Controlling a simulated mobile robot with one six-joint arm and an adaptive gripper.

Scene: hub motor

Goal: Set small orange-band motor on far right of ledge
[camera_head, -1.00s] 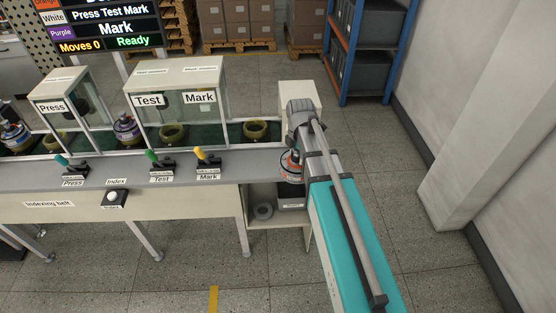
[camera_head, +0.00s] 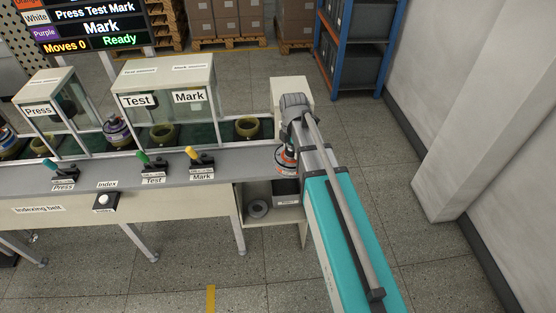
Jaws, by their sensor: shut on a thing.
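The small motor with an orange band (camera_head: 285,160) shows at the right end of the bench, beside my arm. The motor sits under the wrist, partly covered by the arm. I cannot tell whether its base touches the surface. The grey ledge (camera_head: 225,164) runs along the front of the indexing belt, and its far right end is mostly behind the motor and arm.
Yellow, green and blue levers stand on the ledge; the yellow Mark lever (camera_head: 193,155) is nearest. A purple-band motor (camera_head: 116,131) and an empty olive ring holder (camera_head: 247,127) are on the belt. A shelf below holds a grey ring (camera_head: 258,208) and a dark bin (camera_head: 286,191).

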